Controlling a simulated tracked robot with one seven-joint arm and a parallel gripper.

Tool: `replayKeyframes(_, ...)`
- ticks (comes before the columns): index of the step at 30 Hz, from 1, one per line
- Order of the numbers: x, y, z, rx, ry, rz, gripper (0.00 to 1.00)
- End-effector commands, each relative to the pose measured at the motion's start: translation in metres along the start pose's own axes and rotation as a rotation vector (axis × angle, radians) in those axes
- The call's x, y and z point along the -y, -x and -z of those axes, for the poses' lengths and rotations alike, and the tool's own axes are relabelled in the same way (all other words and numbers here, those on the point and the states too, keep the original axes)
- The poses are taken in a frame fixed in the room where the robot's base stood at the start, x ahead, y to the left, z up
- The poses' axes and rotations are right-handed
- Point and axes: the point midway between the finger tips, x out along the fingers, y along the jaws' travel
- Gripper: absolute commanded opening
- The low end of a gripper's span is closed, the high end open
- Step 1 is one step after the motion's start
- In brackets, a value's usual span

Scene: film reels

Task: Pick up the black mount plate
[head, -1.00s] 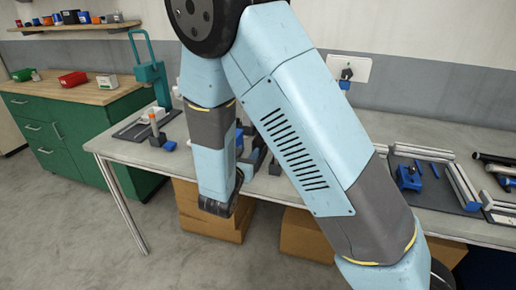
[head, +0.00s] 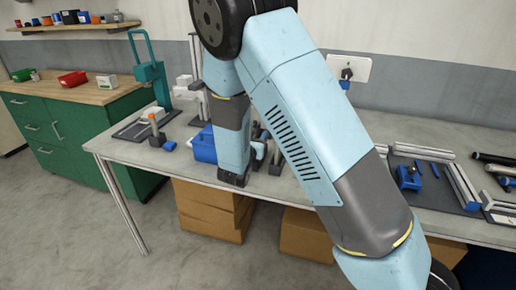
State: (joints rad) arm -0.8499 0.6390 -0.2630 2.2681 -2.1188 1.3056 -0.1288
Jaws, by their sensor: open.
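I cannot pick out the black mount plate with certainty; my arm covers part of the bench's middle. Small dark and blue parts (head: 276,158) show just right of my forearm on the grey workbench (head: 330,125), too small to name. My forearm hangs down over the bench's front part, its dark wrist end near the front edge. The gripper fingers cannot be made out and seem hidden behind my wrist.
A blue bin (head: 203,146) stands left of my forearm. A teal press (head: 154,78) and an orange-topped part (head: 154,124) stand further left. A dark tray (head: 455,207) with metal profiles lies at right. Cardboard boxes (head: 205,210) are under the bench.

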Motion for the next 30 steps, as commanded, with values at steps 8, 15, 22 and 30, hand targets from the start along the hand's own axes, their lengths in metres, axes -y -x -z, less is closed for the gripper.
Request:
replayKeyframes(8, -0.0001, -0.0017, 0.0, 0.0, 0.0, -0.001, 0.39)
replayKeyframes(15, -0.0002, -0.0014, 0.0001, 0.0, 0.0, -0.001, 0.16)
replayKeyframes(22, -0.0003, -0.0012, 0.0002, 0.0, 0.0, -0.001, 0.0)
replayKeyframes(30, -0.0004, -0.0012, -0.0001, 0.0, 0.0, -0.001, 0.0)
